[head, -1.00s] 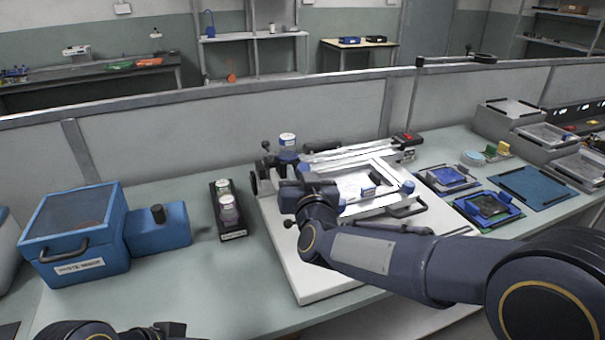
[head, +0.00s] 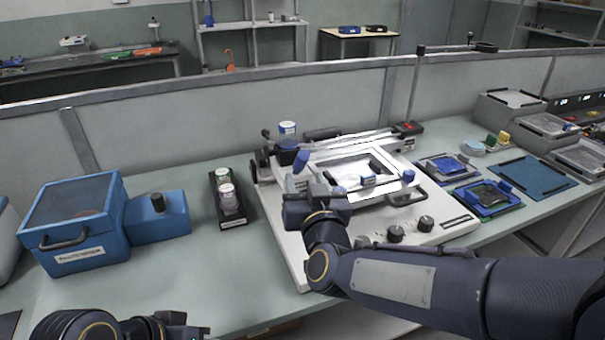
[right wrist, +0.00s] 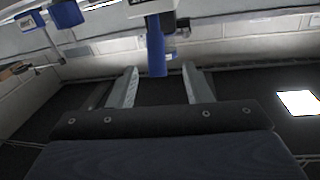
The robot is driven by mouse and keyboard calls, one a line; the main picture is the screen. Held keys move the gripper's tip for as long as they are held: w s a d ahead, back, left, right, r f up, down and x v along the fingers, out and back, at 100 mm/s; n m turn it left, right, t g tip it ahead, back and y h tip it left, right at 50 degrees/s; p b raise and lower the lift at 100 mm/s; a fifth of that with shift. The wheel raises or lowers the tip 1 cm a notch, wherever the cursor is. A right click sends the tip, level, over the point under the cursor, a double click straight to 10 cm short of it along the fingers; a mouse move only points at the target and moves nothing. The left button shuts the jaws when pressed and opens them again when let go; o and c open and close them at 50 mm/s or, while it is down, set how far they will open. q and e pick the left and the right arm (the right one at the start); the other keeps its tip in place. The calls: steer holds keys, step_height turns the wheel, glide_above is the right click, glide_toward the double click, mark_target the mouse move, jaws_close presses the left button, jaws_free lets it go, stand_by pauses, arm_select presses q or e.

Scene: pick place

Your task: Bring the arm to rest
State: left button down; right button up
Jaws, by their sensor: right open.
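My right arm comes in from the right in the head view, and its gripper (head: 312,197) is over the front left part of the white stencil-printer-like machine (head: 288,245). In the right wrist view the two fingers (right wrist: 162,86) stand apart with nothing held between them. A blue cylindrical handle (right wrist: 156,52) shows beyond the fingers there; a tilted blue handle (head: 301,161) stands just behind the gripper in the head view. My left gripper (head: 180,326) shows only partly at the bottom left edge, and its jaws cannot be made out.
A blue bin (head: 78,225) with a side box stands at the left. A black rack (head: 229,197) with two jars is beside the machine. Blue trays (head: 487,197) and a blue mat (head: 533,172) lie at the right.

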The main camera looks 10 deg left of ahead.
steer(key=shift+s, duration=0.2)
steer(key=shift+d, duration=0.1)
steer(key=s+d+r+m+g+p, duration=0.1)
steer(key=s+d+r+g+p, duration=0.15)
steer(key=d, duration=0.55)
steer(key=s+d+r+m+g+p, duration=0.1)
steer(key=s+d+g+p, duration=0.15)
steer(key=d, duration=0.55)
steer(key=s+d+f+m+g+h+p, duration=0.1)
steer(key=s+d+f+g+p, duration=0.1)
steer(key=s+d, duration=0.5)
steer(key=s+d+f+m+g+h+p, duration=0.1)
steer(key=s+d, duration=0.6)
steer(key=s, duration=0.7)
step_height(320, 180, down, 3)
steer(key=g+h+p, duration=0.1)
steer(key=g+p, duration=0.1)
steer(key=shift+s+m+g+p, duration=0.3)
steer(key=shift+m+g, duration=0.1)
steer(key=shift+f, duration=0.1)
